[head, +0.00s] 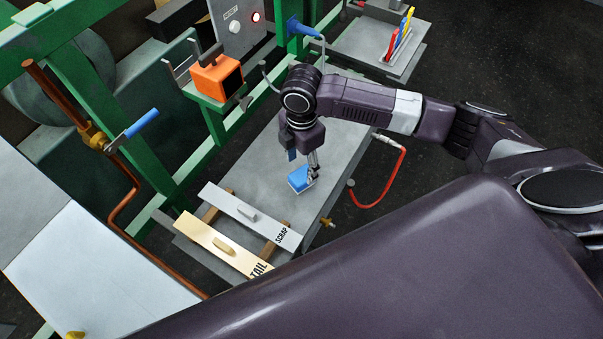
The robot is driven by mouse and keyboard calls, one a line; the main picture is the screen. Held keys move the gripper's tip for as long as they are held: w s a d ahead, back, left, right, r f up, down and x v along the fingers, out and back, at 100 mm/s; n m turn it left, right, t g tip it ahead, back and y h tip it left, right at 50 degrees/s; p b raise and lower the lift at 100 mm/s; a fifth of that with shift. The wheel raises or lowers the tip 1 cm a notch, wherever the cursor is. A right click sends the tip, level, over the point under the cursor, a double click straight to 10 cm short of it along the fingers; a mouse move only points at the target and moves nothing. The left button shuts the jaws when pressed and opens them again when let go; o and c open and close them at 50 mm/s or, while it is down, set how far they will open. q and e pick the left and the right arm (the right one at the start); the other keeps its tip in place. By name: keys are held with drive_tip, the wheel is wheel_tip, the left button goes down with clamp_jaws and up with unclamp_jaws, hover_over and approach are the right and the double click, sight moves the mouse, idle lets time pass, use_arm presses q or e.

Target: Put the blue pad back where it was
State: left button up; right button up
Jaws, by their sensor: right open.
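The blue pad (299,180) is a small block with a pale lower edge. It lies on the grey table (340,150), near the middle of its length. My right gripper (308,166) points down right at the pad, with its jaws open. At least one finger overlaps the pad's right side in the picture; I cannot tell whether it touches. My left gripper is not in the head view.
A red hose (396,175) hangs at the right edge. An orange device (217,80) sits on the green frame behind. The table right of the pad looks clear.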

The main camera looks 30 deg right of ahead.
sight(301, 176)
wheel_tip(301, 176, up, 6)
drive_tip(key=shift+b, duration=0.45)
drive_tip(key=shift+s, duration=0.1)
